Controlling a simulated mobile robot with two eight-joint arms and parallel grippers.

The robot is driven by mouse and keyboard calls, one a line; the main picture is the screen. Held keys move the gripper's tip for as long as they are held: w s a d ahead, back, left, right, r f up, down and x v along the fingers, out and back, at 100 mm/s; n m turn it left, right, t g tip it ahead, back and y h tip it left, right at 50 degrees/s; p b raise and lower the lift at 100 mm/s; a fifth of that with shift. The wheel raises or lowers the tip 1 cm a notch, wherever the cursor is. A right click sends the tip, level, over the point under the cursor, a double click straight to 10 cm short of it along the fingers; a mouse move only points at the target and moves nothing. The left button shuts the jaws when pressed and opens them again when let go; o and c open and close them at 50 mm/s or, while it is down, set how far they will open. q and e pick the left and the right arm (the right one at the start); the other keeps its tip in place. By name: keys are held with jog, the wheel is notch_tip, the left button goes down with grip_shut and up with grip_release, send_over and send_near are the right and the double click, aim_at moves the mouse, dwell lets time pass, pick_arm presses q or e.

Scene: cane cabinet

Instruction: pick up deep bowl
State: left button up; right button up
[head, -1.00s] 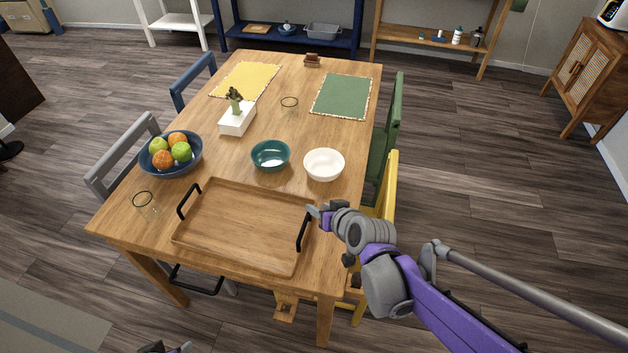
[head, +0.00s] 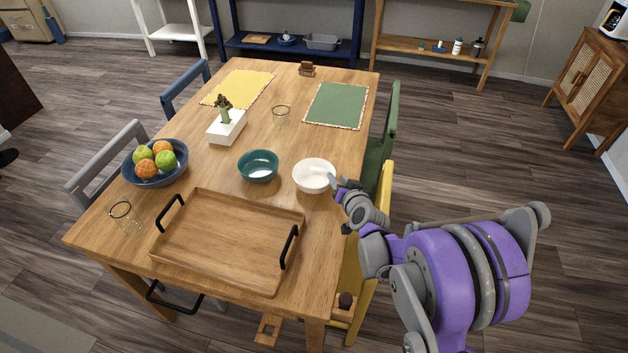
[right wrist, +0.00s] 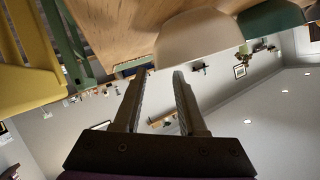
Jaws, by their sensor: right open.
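Two bowls stand upright on the wooden table: a white bowl (head: 314,176) and a teal bowl (head: 258,166) to its left. I cannot tell from looks which one is called the deep bowl. My right gripper (head: 336,183) is at the right side of the white bowl, with its fingertips close to the rim. In the right wrist view my right gripper (right wrist: 158,80) is open with nothing between its fingers. The white bowl (right wrist: 196,38) is just beyond the tips there, and the teal bowl (right wrist: 270,20) is farther right. Contact is unclear. My left gripper is out of view.
A wooden tray (head: 222,240) with black handles lies in front of the bowls. A fruit bowl (head: 155,175), a glass (head: 125,215) and a white planter (head: 227,128) are to the left. Yellow (head: 368,250) and green (head: 382,145) chairs line the right edge.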

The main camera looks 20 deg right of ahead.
jog(key=x, duration=0.4)
grip_shut()
dwell(1.4)
